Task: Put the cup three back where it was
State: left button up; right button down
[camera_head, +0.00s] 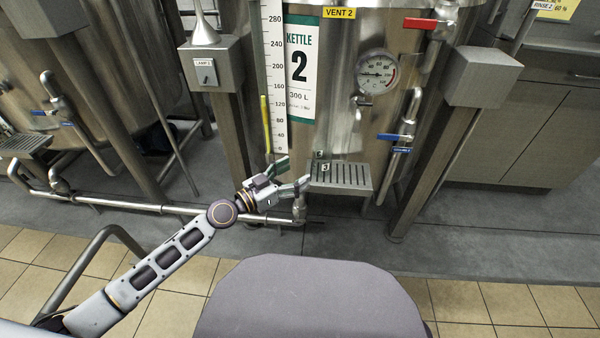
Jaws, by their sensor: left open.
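A small cup marked 3 (325,168) stands at the left end of the slotted metal shelf (352,177) on the front of kettle 2. It is small in the picture, so its shape is hard to make out. My left gripper (296,173) is open just left of the shelf and the cup, its fingers pointing right towards them. A small gap shows between the fingertips and the cup. My right gripper is not in view.
Another small labelled item (318,155) stands just behind the cup. A horizontal pipe (170,208) runs low behind my arm. The shelf's right part is bare.

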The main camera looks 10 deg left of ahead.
pick_arm(q)
jog(key=shift+s+a, duration=0.25)
jog(key=shift+s, duration=0.05)
dwell(0.6)
jog(key=s+a+f+n+g+y, duration=0.2)
jog(key=s+f+n+g+y, duration=0.1)
jog(key=s+f, duration=0.8)
jog(key=s+a+f+n+g+y, duration=0.2)
jog(key=s+f+n+g+y, duration=0.1)
jog(key=s+f, duration=0.9)
notch_tip(320, 180, down, 3)
jog(key=shift+s+f+n+y, duration=0.25)
jog(key=shift+n+y, duration=0.45)
jog(key=shift+y, duration=0.4)
jog(key=shift+d, duration=0.1)
